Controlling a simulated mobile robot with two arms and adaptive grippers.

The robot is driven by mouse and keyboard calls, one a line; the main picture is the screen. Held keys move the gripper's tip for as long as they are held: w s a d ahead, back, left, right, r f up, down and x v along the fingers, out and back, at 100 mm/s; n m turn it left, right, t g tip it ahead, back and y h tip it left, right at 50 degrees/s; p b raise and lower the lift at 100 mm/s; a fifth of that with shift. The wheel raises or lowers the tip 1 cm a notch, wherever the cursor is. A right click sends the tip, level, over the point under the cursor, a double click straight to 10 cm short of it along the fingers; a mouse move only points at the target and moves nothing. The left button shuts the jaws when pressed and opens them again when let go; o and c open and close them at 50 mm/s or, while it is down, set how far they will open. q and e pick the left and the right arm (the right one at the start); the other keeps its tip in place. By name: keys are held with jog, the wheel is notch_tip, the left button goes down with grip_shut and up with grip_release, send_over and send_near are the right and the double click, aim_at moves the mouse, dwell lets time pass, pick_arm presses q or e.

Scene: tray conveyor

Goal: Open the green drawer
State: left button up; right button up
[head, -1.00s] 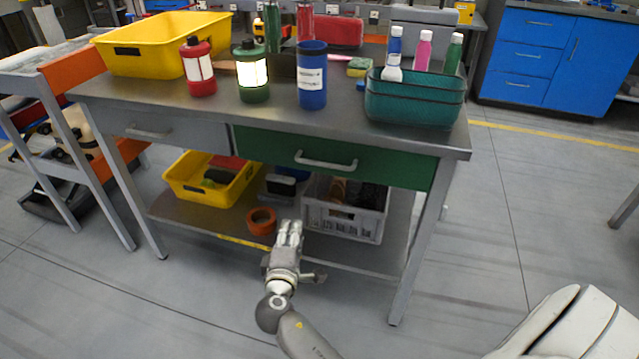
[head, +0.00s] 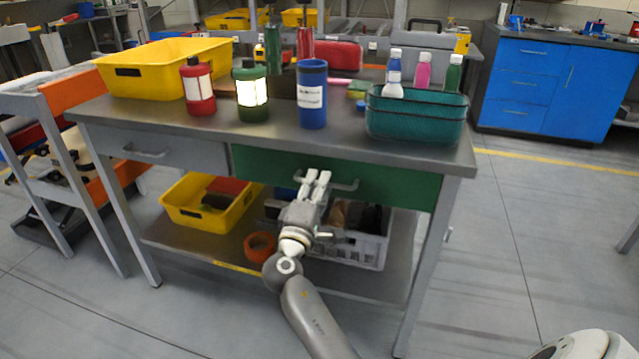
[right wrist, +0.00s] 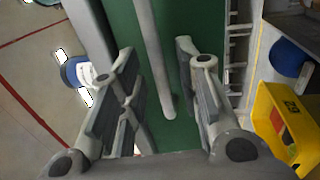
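The green drawer (head: 405,183) is shut under the right part of the grey workbench top. Its grey bar handle (head: 345,187) runs across the front. In the head view my right gripper (head: 318,178) is at the left part of the handle, fingers pointing at the drawer. In the right wrist view the fingers (right wrist: 158,68) are spread apart, with the handle (right wrist: 153,60) between them and the green drawer front (right wrist: 180,20) behind. I cannot tell whether a finger touches the bar. My left gripper is not in view.
A grey drawer (head: 180,151) sits left of the green one. The lower shelf holds a yellow bin (head: 230,216), an orange tape roll (head: 258,246) and a grey crate (head: 360,250). The floor in front is clear.

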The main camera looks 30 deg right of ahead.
jog(key=shift+x, duration=0.8)
grip_shut()
